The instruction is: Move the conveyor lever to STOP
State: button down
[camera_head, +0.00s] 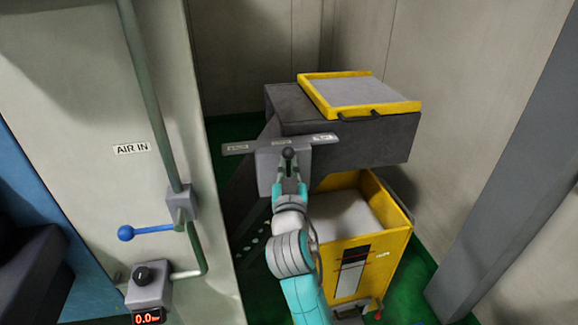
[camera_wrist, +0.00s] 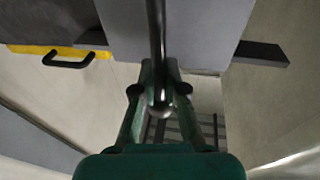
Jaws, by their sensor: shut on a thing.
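The conveyor lever (camera_head: 288,153) has a dark knob and stands on a grey box at the front of the dark conveyor. A grey label bar (camera_head: 258,147) runs behind it with three small labels, too small to read surely. The knob is near the middle label. My gripper (camera_head: 289,186) is at the lever from the front, its fingers closed around it. In the wrist view, the lever's dark rod (camera_wrist: 155,30) comes down from the top to a rounded end between the fingers of my gripper (camera_wrist: 160,88). The fingers partly hide the lever.
A yellow-rimmed tray (camera_head: 408,106) sits on top of the conveyor. A yellow bin (camera_head: 392,255) stands below it, right of my arm. At left, a pale cabinet carries a blue-handled valve (camera_head: 150,230) and a pressure regulator (camera_head: 148,285). A grey post (camera_head: 500,190) stands at right.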

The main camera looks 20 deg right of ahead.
jog(key=c, duration=1.2)
grip_release()
jog(key=v, duration=1.2)
jog(key=shift+f, duration=0.1)
jog(key=s+f+n+g+y, duration=0.2)
jog(key=s+f+n+y, duration=0.35)
jog(key=s+f, duration=1.25)
jog(key=s+d+f+m+g, duration=0.1)
jog(key=s, duration=1)
jog(key=s+d+f, duration=0.1)
jog(key=s, duration=1)
jog(key=shift+s+f+m+g+y, duration=0.35)
jog(key=shift+s+f+g+y, duration=0.05)
jog(key=shift+y, duration=0.05)
